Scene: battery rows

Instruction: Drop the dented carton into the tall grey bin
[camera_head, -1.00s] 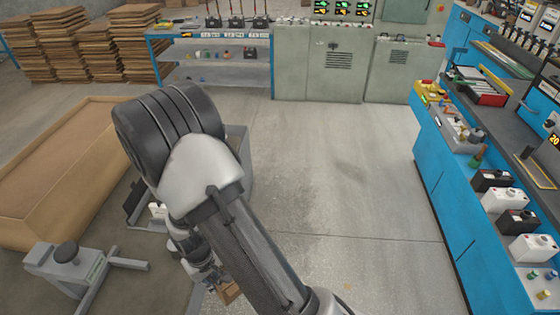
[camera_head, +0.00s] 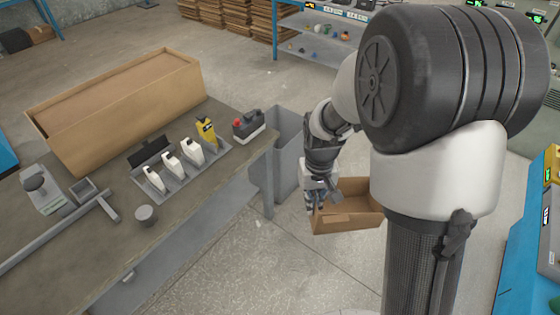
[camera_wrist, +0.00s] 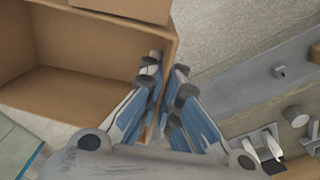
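The open brown carton (camera_head: 352,218) hangs tilted from my gripper, above the floor and right of the bin in the head view. No clear dent shows. My gripper (camera_head: 317,204) is at the carton's left side. In the wrist view my gripper (camera_wrist: 166,78) has its fingers on both sides of one wall of the carton (camera_wrist: 75,85), shut on it. The carton's inside looks empty there. The tall grey bin (camera_head: 288,178) stands on the floor at the end of the workbench, left of my gripper. My forearm passes close to its rim, and its inside is mostly hidden.
The workbench (camera_head: 205,200) at left bears a long cardboard box (camera_head: 125,110), white bottles (camera_head: 172,164), a yellow item (camera_head: 206,132) and a red-and-black item (camera_head: 249,124). A bench leg stands before the bin. Floor (camera_head: 270,270) in front is clear. Blue cabinets are at right.

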